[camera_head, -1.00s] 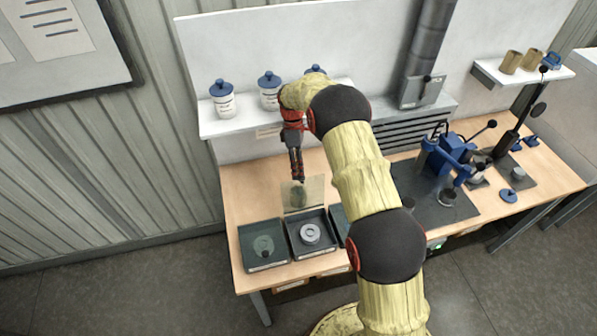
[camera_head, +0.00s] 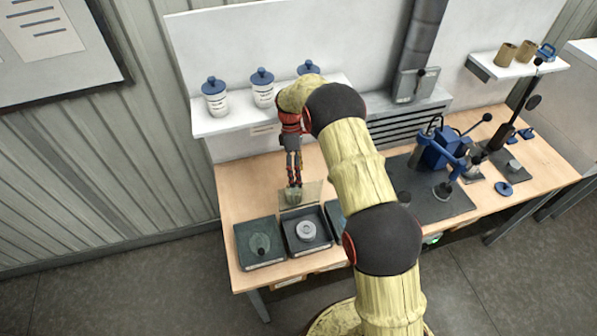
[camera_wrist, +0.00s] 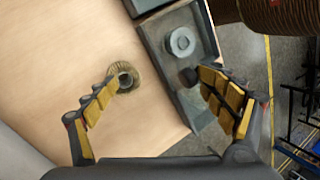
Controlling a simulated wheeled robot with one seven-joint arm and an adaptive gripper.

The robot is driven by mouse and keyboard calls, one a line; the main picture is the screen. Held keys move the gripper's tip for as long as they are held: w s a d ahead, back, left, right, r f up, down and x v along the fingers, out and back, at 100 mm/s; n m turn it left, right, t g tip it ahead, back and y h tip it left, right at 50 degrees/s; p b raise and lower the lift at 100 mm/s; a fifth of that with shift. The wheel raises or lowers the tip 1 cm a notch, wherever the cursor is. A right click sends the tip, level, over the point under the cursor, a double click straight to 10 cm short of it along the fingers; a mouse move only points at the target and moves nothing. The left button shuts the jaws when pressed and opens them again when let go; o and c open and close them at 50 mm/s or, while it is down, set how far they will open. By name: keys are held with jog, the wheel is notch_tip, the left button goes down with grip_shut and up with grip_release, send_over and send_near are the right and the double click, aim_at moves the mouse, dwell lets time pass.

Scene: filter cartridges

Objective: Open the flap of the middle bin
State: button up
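The middle bin (camera_head: 324,245) is a dark open-topped tray with a grey ring-shaped part (camera_head: 306,231) inside, both also visible in the wrist view. Its translucent flap (camera_head: 313,193) is raised at the back edge and leans backward. I cannot make out the flap in the wrist view. My gripper (camera_head: 293,186) is behind the bin, over the flap area, pointing down. In the wrist view my gripper (camera_wrist: 157,80) has its fingers wide apart. A round ribbed olive piece with a metal ring (camera_wrist: 124,77) shows beside the left fingertip; I cannot tell whether they touch.
The left bin (camera_head: 245,262) is covered by a flap with a dark knob. The right bin (camera_head: 335,216) is mostly hidden behind my arm. A shelf (camera_head: 225,122) with blue-lidded jars stands behind. A blue press (camera_head: 440,150) is on the right. Bare wood lies left of the bins.

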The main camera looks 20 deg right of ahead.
jog(key=shift+s+a+f, duration=0.15)
jog(key=shift+a+f, duration=0.2)
jog(key=shift+a, duration=0.2)
jog(key=shift+c, duration=0.5)
jog(key=shift+r, duration=0.25)
jog(key=shift+c, duration=0.4)
jog(key=r, duration=1)
jog(key=shift+w+d+r, duration=0.15)
jog(key=shift+w+d, duration=0.05)
jog(key=shift+d, duration=0.05)
jog(key=c, duration=0.5)
